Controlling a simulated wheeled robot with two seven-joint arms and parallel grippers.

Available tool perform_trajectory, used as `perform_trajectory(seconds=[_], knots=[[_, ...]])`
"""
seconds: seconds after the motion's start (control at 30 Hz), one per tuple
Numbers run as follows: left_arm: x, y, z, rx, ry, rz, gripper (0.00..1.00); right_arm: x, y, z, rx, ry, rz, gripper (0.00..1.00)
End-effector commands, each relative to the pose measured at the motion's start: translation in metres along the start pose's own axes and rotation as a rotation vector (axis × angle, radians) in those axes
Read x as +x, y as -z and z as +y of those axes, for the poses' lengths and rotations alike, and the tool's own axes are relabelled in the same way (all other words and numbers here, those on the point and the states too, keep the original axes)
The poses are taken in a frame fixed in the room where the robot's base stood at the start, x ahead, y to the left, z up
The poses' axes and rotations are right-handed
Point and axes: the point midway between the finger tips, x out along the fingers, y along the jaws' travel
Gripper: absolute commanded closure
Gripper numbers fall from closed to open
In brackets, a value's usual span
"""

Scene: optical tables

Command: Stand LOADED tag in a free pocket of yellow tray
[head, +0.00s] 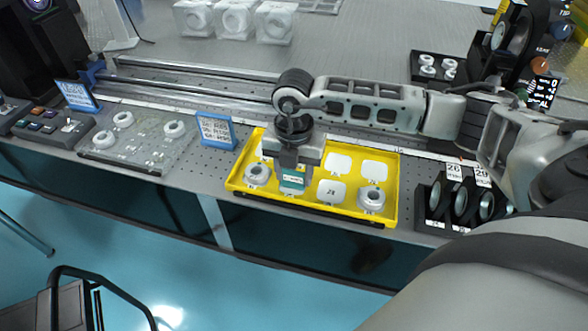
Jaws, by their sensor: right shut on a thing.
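The yellow tray (388,216) lies near the front edge of the optical table, with white pocket labels and two grey-white ring-shaped parts, one at the left (257,174) and one at the right (371,199). My right gripper (292,176) points down over the left-middle part of the tray. It is shut on a small teal-and-white tag (291,180), which seems to be the LOADED tag; its print is too small to read. The tag is upright, and I cannot tell whether it touches the tray floor. The gripper hides part of the back row. My left gripper is not in view.
A clear plate with white rings (140,145) and a blue-framed sign (215,130) stand left of the tray. A black rack of round optics (460,203) stands at right. Metal rails (190,80) run behind. Clear boxes (235,18) stand at the back.

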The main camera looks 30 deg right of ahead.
Motion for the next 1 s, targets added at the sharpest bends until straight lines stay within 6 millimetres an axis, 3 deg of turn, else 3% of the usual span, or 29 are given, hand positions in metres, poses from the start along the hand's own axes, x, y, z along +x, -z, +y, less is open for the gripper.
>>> perform_trajectory(seconds=[0.13,0.17,0.23,0.47,0.63,1.0], knots=[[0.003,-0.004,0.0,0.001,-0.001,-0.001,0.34,0.004,0.0,0.0,0.0,0.0,0.0,0.77],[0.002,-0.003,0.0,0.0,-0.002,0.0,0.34,0.003,0.0,0.0,0.0,-0.001,0.0,0.5],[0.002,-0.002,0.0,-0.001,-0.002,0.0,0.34,0.003,0.0,0.0,0.0,0.0,0.0,0.33],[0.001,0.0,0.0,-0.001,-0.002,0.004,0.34,0.002,0.0,0.0,0.0,0.001,0.0,0.33],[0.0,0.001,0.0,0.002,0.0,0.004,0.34,-0.009,0.0,0.0,0.0,-0.002,-0.001,0.33],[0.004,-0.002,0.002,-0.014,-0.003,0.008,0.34,-0.085,-0.001,0.001,-0.001,-0.004,-0.003,0.33]])
